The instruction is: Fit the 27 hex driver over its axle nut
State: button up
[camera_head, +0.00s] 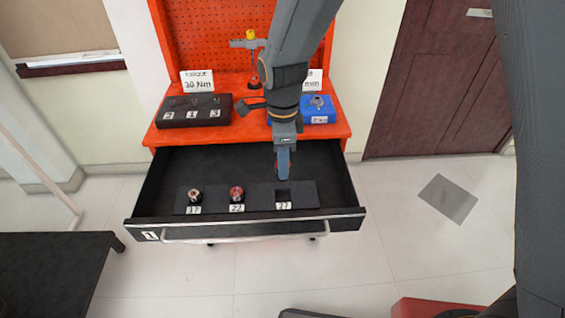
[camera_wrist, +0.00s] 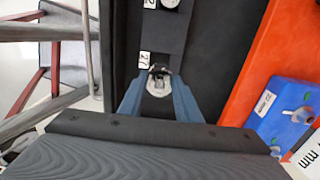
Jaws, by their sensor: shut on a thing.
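My gripper (camera_head: 283,176) points down over the right end of the black holder in the open drawer, at the place labelled 27. In the wrist view, my gripper (camera_wrist: 158,90) has its blue fingers closed on a silvery driver (camera_wrist: 159,78), beside the 27 label (camera_wrist: 145,60). The fingers mostly hide the driver in the head view. The slot (camera_head: 283,192) behind the 27 label looks dark and empty. A blue block (camera_head: 318,117) with a metal nut-like part (camera_head: 318,101) on top stands on the bench; my arm partly hides it and its card.
Drivers 17 (camera_head: 194,195) and 22 (camera_head: 237,193) stand in the holder (camera_head: 216,204). The drawer (camera_head: 345,222) sticks out below the orange bench (camera_head: 150,137). A black box (camera_head: 195,110) labelled 2, 1, 3 and a 30 Nm card (camera_head: 197,82) are at the left.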

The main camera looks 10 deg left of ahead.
jog(key=shift+r, duration=0.25)
jog(key=shift+r+p, duration=1.45)
jog(key=shift+p, duration=0.35)
